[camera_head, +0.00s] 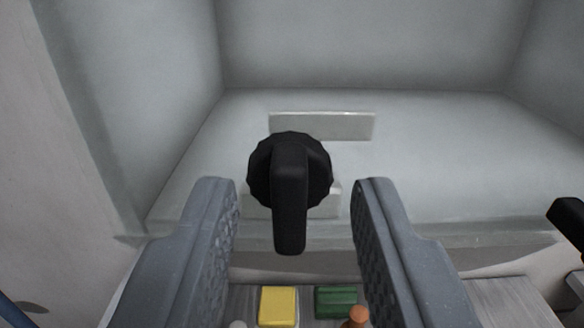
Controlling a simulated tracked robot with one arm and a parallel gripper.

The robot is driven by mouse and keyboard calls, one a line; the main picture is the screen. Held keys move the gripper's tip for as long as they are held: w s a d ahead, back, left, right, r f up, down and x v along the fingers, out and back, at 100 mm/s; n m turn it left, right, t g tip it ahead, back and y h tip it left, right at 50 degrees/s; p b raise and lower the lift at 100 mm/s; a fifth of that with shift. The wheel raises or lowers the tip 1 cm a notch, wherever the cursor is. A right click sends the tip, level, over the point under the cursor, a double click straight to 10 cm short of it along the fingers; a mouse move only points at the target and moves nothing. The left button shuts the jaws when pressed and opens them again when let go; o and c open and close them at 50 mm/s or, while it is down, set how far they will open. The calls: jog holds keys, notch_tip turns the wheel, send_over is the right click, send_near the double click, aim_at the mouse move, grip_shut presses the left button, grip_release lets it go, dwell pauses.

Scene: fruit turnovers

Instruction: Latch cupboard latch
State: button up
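A black latch knob (290,185) with a round scalloped head and a handle pointing down is in the middle of the head camera view. It sits in front of a pale grey, box-like cupboard surface (430,170). My gripper (295,205) is open, with one grey finger on each side of the latch handle. There are visible gaps between the handle and both fingers. The mount behind the knob is mostly hidden by it.
Below are a yellow block (278,306), a green block (336,302) and an orange-brown rounded object (356,317) on a grey surface. A black handle-like part (570,225) is at the right edge. A pale raised strip (335,126) lies behind the knob.

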jog(key=shift+w+r, duration=0.1)
jog(key=shift+w, duration=0.25)
jog(key=shift+w+a, duration=0.1)
jog(key=shift+w, duration=0.15)
grip_shut()
